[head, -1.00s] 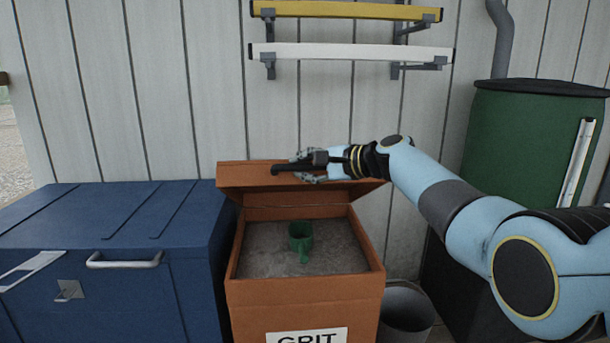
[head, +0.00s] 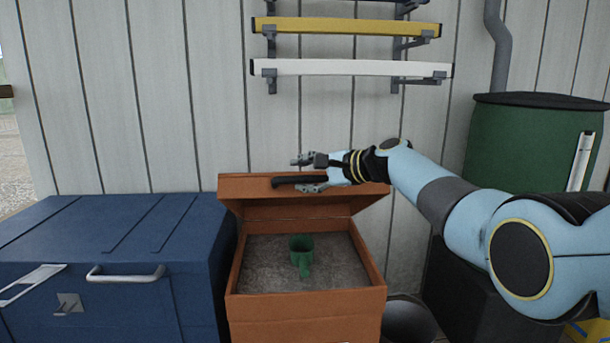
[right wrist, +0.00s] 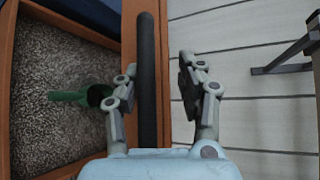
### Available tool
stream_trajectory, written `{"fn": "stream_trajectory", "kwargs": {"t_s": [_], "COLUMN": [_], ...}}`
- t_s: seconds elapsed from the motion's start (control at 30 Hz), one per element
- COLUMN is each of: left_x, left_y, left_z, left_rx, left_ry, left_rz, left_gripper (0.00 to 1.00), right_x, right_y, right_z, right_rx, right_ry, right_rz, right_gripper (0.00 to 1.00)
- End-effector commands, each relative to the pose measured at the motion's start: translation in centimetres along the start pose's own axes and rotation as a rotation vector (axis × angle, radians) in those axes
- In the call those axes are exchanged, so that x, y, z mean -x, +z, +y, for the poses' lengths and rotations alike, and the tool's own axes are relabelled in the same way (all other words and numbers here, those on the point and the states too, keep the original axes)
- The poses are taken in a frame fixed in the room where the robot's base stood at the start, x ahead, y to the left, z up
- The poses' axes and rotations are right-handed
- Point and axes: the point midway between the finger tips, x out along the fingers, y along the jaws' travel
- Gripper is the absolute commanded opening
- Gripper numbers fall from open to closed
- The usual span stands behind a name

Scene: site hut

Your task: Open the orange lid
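The orange lid (head: 245,189) of the orange grit bin (head: 300,308) stands raised at the bin's back, and the grit inside shows. The lid carries a black bar handle (head: 290,181). My right gripper (head: 299,175) is at the handle, one finger above it and one below. In the right wrist view its fingers (right wrist: 152,75) are spread apart, with the handle (right wrist: 147,45) between them and gaps on both sides. A green scoop (head: 301,255) rests on the grit; it also shows in the right wrist view (right wrist: 70,96). My left gripper is out of view.
A blue chest (head: 110,235) stands close at the bin's left. A bucket (head: 408,318) is at its right, and a green barrel (head: 520,150) stands behind my right arm. Wall brackets hold a white bar (head: 350,68) and a yellow bar (head: 345,27) above the lid.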

Motion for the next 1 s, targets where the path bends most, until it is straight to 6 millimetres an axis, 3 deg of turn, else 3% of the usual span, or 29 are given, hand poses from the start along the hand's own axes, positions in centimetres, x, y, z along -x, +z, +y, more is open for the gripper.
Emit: {"fn": "stream_trajectory", "kwargs": {"t_s": [0.27,0.47,0.83,1.0], "left_x": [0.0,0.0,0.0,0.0], "left_y": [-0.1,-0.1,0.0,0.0], "left_z": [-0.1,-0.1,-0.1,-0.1], "left_rx": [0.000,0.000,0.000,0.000], "left_ry": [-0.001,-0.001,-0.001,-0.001], "left_rz": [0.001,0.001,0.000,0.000], "left_gripper": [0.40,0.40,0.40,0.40], "right_x": [0.0,1.5,8.8,11.2], "right_y": [0.0,-0.1,-0.2,-0.1], "right_z": [0.0,0.0,0.1,0.1], "right_rx": [-0.001,0.001,0.002,0.001], "right_ry": [-0.001,-0.002,-0.001,0.000], "right_rz": [-0.001,0.001,0.004,0.002], "right_gripper": [0.40,0.40,0.40,0.40]}}
